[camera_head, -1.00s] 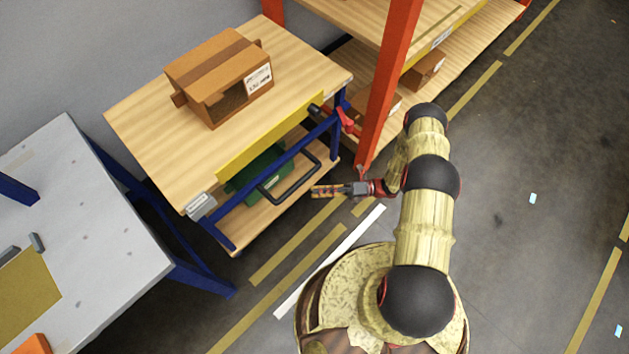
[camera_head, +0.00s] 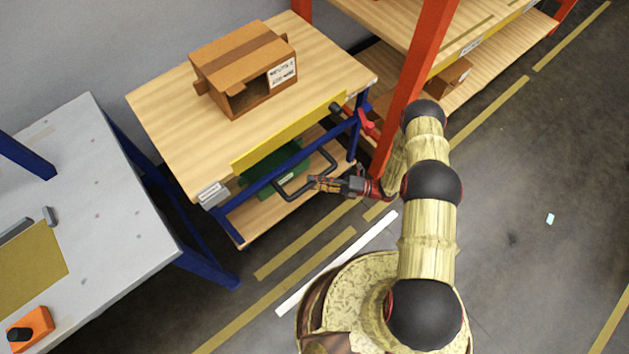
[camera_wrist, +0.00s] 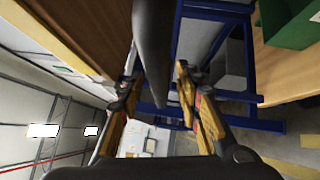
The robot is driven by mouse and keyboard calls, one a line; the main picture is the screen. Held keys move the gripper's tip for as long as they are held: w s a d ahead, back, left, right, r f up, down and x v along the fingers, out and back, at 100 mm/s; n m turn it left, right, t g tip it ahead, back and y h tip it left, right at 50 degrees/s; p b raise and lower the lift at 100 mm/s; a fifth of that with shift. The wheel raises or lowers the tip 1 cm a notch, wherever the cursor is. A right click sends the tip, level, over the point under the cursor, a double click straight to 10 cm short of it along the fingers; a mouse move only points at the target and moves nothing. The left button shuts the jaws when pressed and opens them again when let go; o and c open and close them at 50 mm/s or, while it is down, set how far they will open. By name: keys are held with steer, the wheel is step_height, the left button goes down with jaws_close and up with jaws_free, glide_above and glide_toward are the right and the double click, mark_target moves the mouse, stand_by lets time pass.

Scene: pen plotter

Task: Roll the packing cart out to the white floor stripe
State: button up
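The packing cart (camera_head: 175,120) has a wooden top, a blue frame and a lower shelf; it stands between the grey table and the orange rack. Its black loop handle (camera_head: 293,197) sticks out from the near side. My gripper (camera_head: 316,183) is at the right part of this handle. In the wrist view, my gripper (camera_wrist: 157,90) has its fingers apart, with the dark handle bar (camera_wrist: 152,50) between them; I cannot tell whether they touch it. The white floor stripe (camera_head: 337,263) lies in front of the cart, beside my base.
An open cardboard box (camera_head: 243,70) sits on the cart top. A green bin (camera_head: 257,168) is on its lower shelf. The grey table (camera_head: 110,190) is close at left, the orange rack post (camera_head: 412,85) close at right. Floor at right is mostly clear.

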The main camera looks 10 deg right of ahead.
steer(key=shift+a, duration=0.1)
steer(key=shift+c, duration=1)
jaws_close()
